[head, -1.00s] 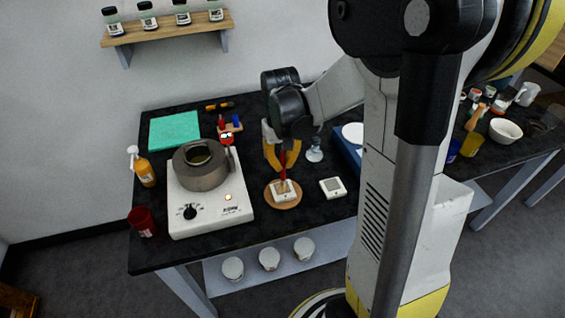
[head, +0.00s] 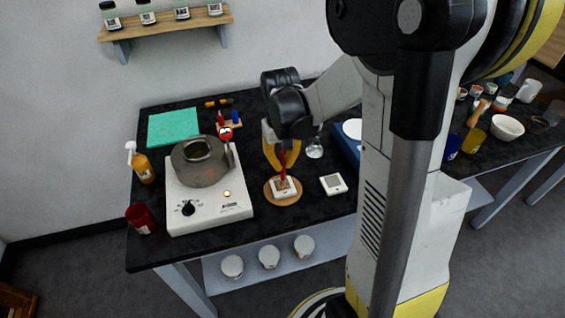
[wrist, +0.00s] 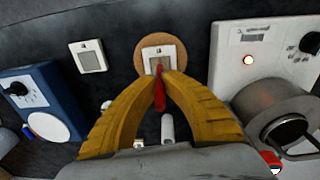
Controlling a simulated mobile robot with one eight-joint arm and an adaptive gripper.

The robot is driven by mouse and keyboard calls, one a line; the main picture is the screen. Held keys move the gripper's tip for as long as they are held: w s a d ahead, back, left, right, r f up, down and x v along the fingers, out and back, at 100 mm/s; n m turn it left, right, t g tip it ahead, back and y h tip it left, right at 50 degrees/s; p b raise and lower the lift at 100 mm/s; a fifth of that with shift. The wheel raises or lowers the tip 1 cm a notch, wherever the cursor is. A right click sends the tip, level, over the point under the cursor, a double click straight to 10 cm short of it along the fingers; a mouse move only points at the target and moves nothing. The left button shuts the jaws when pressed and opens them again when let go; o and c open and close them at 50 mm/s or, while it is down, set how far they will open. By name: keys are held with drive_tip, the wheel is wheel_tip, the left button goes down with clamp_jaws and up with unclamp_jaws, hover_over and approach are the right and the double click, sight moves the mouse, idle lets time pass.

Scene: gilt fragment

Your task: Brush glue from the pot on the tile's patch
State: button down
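My gripper (head: 282,168), with yellow fingers, is shut on a red-handled brush (wrist: 160,98). The brush points down, its tip at a white tile (head: 289,193) on a round tan disc (head: 271,196). In the wrist view the tile (wrist: 150,52) lies just beyond my fingertips (wrist: 161,74). The fingers and brush partly cover the tile, so I cannot tell whether the bristles touch it or whether glue is on its patch. The grey metal pot (head: 203,168) sits left of my gripper on a white heater (head: 222,211). Its opening looks dark inside.
A second white tile with a grey square (head: 333,184) lies right of the disc. A blue device (wrist: 42,92) stands farther right in the head view. An orange bottle (head: 143,166), red cup (head: 140,217) and teal mat (head: 173,127) are at the left. The table's front edge is clear.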

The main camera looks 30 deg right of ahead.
sight(282, 152)
drive_tip(key=shift+b, duration=0.35)
idle(3.4)
drive_tip(key=shift+r, duration=0.1)
wheel_tip(282, 152, up, 6)
drive_tip(key=p, duration=0.4)
drive_tip(key=shift+a, duration=0.1)
